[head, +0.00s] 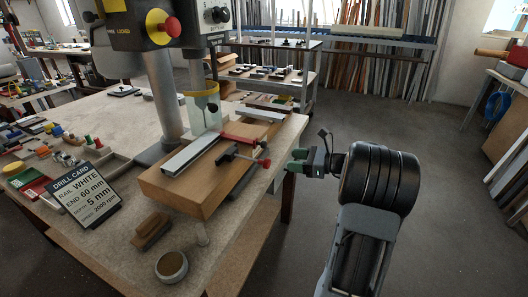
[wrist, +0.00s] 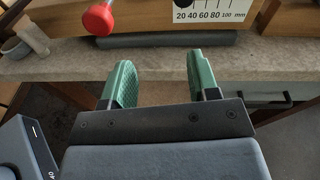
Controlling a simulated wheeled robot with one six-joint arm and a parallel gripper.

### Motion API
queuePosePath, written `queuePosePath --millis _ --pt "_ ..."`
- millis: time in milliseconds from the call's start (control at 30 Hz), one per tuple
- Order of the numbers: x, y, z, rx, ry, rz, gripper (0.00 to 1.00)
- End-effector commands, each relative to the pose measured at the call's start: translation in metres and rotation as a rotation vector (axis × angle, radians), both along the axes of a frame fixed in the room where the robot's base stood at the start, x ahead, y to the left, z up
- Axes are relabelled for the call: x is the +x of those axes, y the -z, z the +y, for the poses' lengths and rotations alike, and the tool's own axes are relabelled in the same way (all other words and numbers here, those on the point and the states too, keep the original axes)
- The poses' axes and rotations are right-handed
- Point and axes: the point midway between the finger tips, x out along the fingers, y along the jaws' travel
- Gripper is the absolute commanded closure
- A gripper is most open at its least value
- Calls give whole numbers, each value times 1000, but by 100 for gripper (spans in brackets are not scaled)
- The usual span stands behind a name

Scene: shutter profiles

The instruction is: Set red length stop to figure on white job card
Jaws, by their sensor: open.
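The drill card (head: 86,190) is dark with white print: RAIL WHITE, END 60 mm, DEPTH 5 mm. It leans on the bench at left. A wooden jig block (head: 176,186) carries a pale rail (head: 192,154). A dark stop with a red knob (head: 265,163) sits at the jig's right side; the red knob also shows in the wrist view (wrist: 99,18).
A drill press column (head: 163,95) stands behind the jig, with a clear guard (head: 202,104). A red-ended bar (head: 238,138) lies near the rail. A brush-like wooden block (head: 151,231) and a round tin (head: 172,266) are at the front. Floor right of the bench is clear.

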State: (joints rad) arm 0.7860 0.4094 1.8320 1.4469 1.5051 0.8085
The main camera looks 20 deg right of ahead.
Motion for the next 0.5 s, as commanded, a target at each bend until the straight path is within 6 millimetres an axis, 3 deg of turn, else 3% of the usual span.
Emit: queuePosePath --millis 100,200,500 --pt "7 -5 -19 112 52 -21 45" --pt "13 -9 -22 156 68 -30 45" --pt "51 -10 12 166 71 -33 45"
